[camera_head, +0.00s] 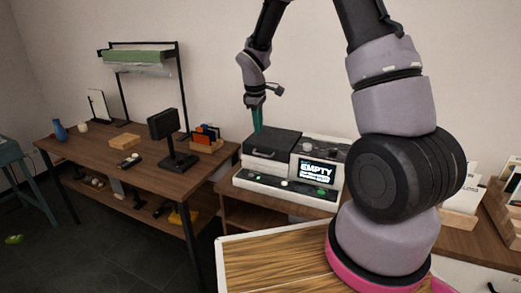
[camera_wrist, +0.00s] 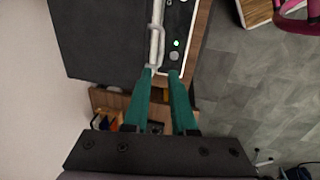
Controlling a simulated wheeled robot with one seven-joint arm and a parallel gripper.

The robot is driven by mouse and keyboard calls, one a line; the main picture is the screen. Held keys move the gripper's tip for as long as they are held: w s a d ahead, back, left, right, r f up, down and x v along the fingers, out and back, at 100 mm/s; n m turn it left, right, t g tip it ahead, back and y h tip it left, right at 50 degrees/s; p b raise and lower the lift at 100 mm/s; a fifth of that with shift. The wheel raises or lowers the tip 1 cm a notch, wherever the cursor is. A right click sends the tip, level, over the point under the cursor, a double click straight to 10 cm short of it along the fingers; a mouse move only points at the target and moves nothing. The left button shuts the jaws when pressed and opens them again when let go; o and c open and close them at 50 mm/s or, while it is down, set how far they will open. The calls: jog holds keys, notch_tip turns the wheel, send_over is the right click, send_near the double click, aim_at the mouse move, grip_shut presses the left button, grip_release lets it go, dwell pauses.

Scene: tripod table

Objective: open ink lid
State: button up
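The ink lid (camera_head: 277,141) is a dark panel on top of a white machine (camera_head: 262,190) and lies closed. It also shows in the wrist view (camera_wrist: 100,40). A pale bar handle (camera_wrist: 156,30) runs along its front edge. My gripper (camera_head: 257,130) has green fingers pointing down at the lid's left end. In the wrist view my gripper (camera_wrist: 161,72) is open with a gap between the fingertips. One fingertip is close to the handle's near end; I cannot tell whether they touch. The machine's screen (camera_head: 317,172) reads "EMPTY".
A green light (camera_wrist: 176,43) glows beside the handle. A wooden-topped surface (camera_head: 275,262) lies in front.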

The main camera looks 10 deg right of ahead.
aim_at(261, 148)
jog(key=f, duration=0.3)
jog(key=w+f, duration=0.1)
jog(key=f, duration=0.3)
jog(key=d+f, duration=0.1)
jog(key=f, duration=0.2)
jog(key=shift+w+f, duration=0.25)
grip_shut()
jog(key=shift+d, duration=0.1)
dwell(0.9)
